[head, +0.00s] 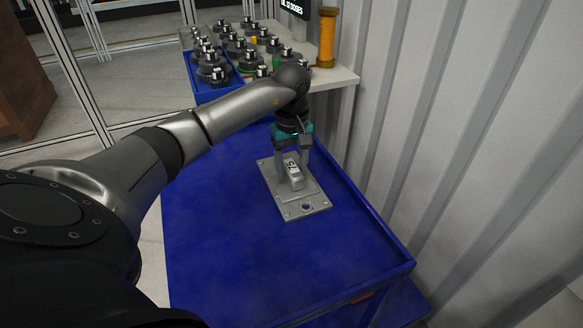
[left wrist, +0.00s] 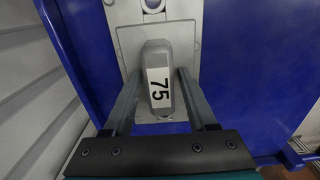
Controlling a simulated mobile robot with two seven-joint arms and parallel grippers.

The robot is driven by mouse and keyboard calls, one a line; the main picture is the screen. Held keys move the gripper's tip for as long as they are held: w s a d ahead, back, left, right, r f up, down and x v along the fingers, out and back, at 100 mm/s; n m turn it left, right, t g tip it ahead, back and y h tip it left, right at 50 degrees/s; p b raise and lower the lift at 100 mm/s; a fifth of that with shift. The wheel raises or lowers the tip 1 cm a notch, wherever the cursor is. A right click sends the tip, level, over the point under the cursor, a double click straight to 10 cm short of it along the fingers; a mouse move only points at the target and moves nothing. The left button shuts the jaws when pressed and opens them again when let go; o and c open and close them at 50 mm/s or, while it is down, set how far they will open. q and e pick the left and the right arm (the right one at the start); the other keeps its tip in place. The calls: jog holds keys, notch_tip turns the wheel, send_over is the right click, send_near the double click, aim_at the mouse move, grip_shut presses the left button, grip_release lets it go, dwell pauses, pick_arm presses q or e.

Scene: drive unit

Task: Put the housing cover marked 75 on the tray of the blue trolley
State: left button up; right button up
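The housing cover marked 75 (head: 311,206) is a grey plate with a raised grip block that bears the label 75. It appears to lie flat on the blue trolley's tray (head: 225,250), towards the wall side. My left gripper (head: 292,172) points down over the cover, with one finger on each side of the block. The left wrist view shows the block (left wrist: 157,60) between the two fingers (left wrist: 158,80). The fingers are very close to its sides, and I cannot tell whether they press on it. My right gripper is not in view.
Behind the trolley, a pale table (head: 335,77) holds a blue bin (head: 205,93) with several dark round parts and an orange cylinder (head: 327,38). A corrugated wall (head: 450,130) runs close along the right. The near and left tray area is clear.

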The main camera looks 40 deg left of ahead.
aim_at(292, 166)
pick_arm(q)
jog(key=shift+o, duration=0.7)
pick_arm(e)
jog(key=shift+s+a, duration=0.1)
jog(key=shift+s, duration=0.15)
pick_arm(q)
jog(key=shift+r, duration=0.2)
notch_tip(292, 166, up, 12)
jog(key=p, duration=0.2)
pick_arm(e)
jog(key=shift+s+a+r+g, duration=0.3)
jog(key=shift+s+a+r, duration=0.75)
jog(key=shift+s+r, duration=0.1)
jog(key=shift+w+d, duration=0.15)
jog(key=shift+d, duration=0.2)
